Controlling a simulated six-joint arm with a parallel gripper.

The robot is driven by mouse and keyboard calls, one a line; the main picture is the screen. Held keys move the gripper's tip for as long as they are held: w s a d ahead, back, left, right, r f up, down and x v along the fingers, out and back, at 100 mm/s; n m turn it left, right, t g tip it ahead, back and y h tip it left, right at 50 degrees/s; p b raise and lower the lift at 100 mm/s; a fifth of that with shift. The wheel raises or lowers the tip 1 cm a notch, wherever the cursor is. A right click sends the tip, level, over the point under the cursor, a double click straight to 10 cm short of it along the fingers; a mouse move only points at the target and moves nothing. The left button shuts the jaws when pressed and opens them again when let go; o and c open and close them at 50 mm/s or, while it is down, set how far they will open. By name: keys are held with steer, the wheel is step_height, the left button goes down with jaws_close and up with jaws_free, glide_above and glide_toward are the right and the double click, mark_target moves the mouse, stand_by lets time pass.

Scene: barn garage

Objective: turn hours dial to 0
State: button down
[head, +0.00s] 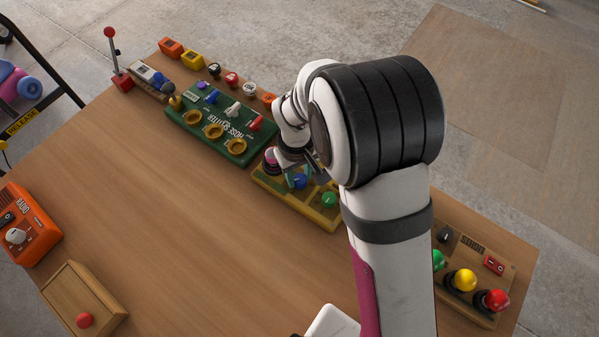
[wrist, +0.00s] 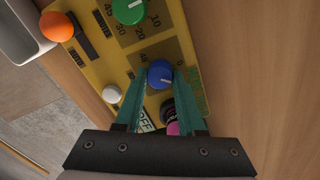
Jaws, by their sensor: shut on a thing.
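A yellow control panel (head: 318,218) lies on the table, partly hidden by my arm in the head view. It carries a blue dial (head: 300,182) and a green dial (head: 329,199). In the wrist view, the blue dial (wrist: 160,74) sits between the teal fingers of my gripper (wrist: 160,80), which is shut on it. A number that looks like 48 stands by the blue dial, but its pointer setting is hard to read. The green dial (wrist: 129,10) has 45, 30, 20 and 10 around it. No hours label is legible.
The panel also has an orange knob (wrist: 57,26), a white button (wrist: 112,94) and a dark and pink knob (wrist: 172,116). A green panel (head: 207,125) stands to the left. A panel with colored lamps (head: 464,281) is at right. The table's middle is clear.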

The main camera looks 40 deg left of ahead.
mark_target(298, 181)
steer(key=n, duration=0.4)
steer(key=shift+s+d+n, duration=0.1)
steer(key=shift+n, duration=1.6)
steer(key=c, duration=0.5)
jaws_free()
step_height(298, 181, up, 16)
steer(key=shift+s, duration=0.3)
